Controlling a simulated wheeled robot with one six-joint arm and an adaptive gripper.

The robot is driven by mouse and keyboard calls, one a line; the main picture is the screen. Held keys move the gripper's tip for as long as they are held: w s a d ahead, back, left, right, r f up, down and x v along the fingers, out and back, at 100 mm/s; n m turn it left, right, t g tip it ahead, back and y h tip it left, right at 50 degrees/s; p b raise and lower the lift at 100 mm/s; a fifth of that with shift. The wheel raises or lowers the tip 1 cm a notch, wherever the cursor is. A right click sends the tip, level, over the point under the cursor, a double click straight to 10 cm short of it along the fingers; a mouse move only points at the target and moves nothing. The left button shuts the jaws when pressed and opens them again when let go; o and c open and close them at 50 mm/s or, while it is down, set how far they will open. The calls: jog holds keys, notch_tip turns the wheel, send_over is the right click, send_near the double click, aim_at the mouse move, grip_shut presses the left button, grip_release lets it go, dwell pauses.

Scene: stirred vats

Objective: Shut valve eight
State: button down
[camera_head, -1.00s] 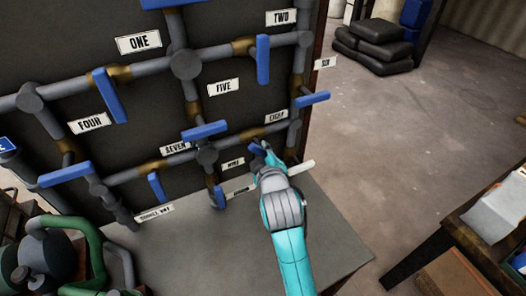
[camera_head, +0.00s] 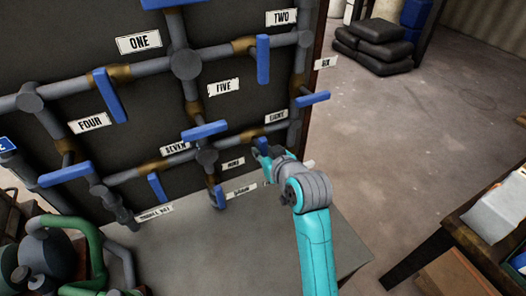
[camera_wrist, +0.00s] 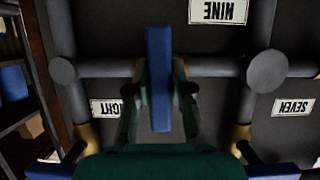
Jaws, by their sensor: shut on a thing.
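The blue handle of valve eight (camera_wrist: 158,80) stands upright in the middle of the wrist view. It lies across the grey pipe (camera_wrist: 210,67) behind it, which runs sideways there. My gripper (camera_wrist: 158,95) is shut on this handle, with one dark finger on either side. The label EIGHT (camera_head: 275,116) is above the gripper in the head view; it also shows upside down and partly covered in the wrist view (camera_wrist: 108,108). In the head view my gripper (camera_head: 265,156) is at the pipe panel, hiding much of the handle.
The NINE label (camera_head: 233,163) is left of my gripper. A grey bench top (camera_head: 200,245) lies below. Open floor (camera_head: 420,120) is at right.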

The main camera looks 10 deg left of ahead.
dwell(0.4)
jog(key=c, duration=1)
grip_release()
jog(key=v, duration=1.2)
jog(key=shift+w+d+f, duration=0.1)
jog(key=shift+f, duration=0.05)
